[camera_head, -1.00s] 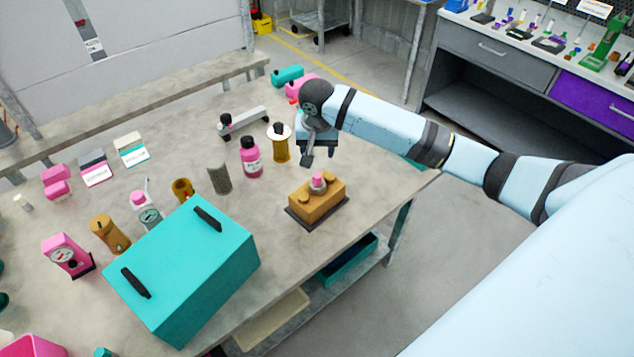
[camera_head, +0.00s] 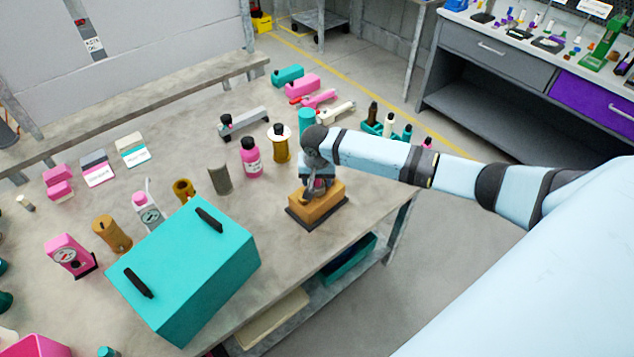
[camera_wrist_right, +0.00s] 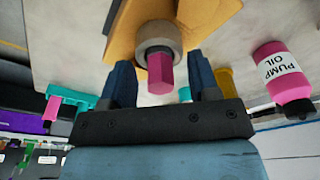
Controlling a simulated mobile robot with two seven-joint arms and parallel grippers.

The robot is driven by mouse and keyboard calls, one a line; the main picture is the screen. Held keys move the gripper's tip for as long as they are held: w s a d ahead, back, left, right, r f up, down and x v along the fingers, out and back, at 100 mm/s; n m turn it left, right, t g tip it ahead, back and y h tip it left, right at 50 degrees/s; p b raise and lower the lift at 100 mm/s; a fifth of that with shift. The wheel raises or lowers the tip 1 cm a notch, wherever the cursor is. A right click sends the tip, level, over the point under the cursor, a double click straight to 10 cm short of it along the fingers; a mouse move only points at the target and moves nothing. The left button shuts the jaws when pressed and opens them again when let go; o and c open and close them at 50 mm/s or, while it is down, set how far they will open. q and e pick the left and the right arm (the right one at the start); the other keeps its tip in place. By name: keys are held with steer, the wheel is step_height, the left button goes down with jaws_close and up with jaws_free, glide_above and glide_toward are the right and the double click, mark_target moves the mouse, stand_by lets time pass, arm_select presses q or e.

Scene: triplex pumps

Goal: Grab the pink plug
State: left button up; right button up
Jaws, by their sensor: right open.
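The pink plug (camera_wrist_right: 160,72) is a hex-headed piece set in a grey ring (camera_wrist_right: 158,42) on the orange-yellow block (camera_wrist_right: 125,30) in the right wrist view. In the head view the block (camera_head: 318,207) stands on a dark base on the table, and my gripper hides the plug. My right gripper (camera_wrist_right: 162,78) is open, with one dark blue finger on each side of the plug. Gaps show between the plug and both fingers. In the head view the right gripper (camera_head: 318,187) is right over the block. My left gripper is not in view.
A pink pump oil bottle (camera_head: 251,158) and a yellow cylinder (camera_head: 281,148) stand behind and left of the block. A large teal box (camera_head: 185,265) with black handles stands at the front left. A teal rack (camera_head: 385,131) with bottles is behind my arm.

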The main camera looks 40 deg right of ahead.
steer(key=c, duration=1)
